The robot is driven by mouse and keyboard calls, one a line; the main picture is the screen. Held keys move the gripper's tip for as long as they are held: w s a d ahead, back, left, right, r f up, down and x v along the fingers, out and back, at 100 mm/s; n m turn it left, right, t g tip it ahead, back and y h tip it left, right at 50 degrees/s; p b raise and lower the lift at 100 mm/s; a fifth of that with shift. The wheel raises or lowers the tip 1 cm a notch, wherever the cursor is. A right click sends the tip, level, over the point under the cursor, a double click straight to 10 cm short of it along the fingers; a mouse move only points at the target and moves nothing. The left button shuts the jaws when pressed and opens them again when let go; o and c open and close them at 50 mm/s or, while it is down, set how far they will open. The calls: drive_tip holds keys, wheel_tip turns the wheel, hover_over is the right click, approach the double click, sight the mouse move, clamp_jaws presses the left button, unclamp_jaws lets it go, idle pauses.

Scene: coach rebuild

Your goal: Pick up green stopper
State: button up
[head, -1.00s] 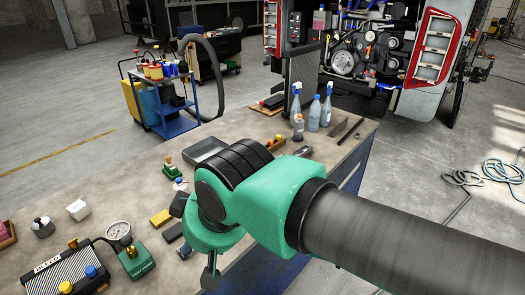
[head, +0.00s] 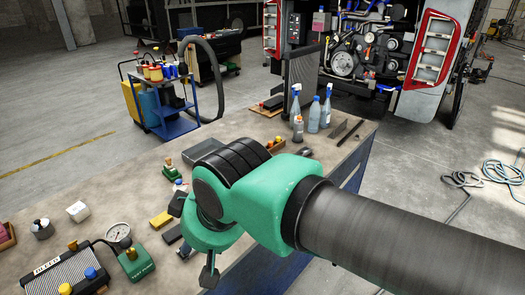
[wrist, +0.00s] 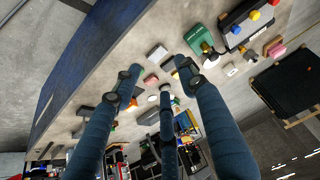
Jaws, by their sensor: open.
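A small green piece with a reddish top (head: 171,173) stands on the workbench just left of the dark tray in the head view; it may be the green stopper, but I cannot tell surely. In the head view my wrist hides part of the bench and most of the gripper.
The bench (head: 112,190) holds a yellow block (head: 161,219), a white block (head: 77,211), a gauge (head: 118,233) and a ribbed panel with coloured knobs (head: 60,275). Spray bottles (head: 314,115) stand at the far end. A blue cart (head: 172,115) stands beyond the bench.

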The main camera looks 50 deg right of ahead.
drive_tip(key=w+d+r+n+g+p, duration=0.1)
drive_tip(key=w+d+r+p, duration=0.35)
drive_tip(key=w, duration=0.35)
drive_tip(key=w+d+r+n+g+h+p, duration=0.1)
drive_tip(key=w+d+r+p, duration=0.25)
drive_tip(key=w+d, duration=0.35)
drive_tip(key=w+d+r+n+p, duration=0.1)
drive_tip(key=w+d+r+p, duration=0.3)
drive_tip(key=w, duration=0.5)
drive_tip(key=w+d+g+p, duration=0.1)
drive_tip(key=w+d+p, duration=0.1)
drive_tip(key=w+d, duration=0.6)
drive_tip(key=w+d+f+n+g+p, duration=0.1)
drive_tip(key=w+d+f+p, duration=0.25)
drive_tip(key=d, duration=0.65)
drive_tip(key=w+d+f+n+p, duration=0.2)
drive_tip(key=w+d+f+p, duration=0.15)
drive_tip(key=d, duration=0.65)
drive_tip(key=d+f+n+p, duration=0.1)
drive_tip(key=d+f+p, duration=0.2)
drive_tip(key=d+f, duration=0.3)
drive_tip(key=s+d+f+g+y+p, duration=0.1)
drive_tip(key=d+f+p, duration=0.2)
drive_tip(key=d+f, duration=0.4)
drive_tip(key=d, duration=0.5)
drive_tip(key=shift+d+f+n+g, duration=0.15)
drive_tip(key=shift+d+n+g, duration=0.15)
drive_tip(key=shift+n, duration=0.1)
drive_tip(key=shift+f+p, duration=0.65)
drive_tip(key=shift+f, duration=3.65)
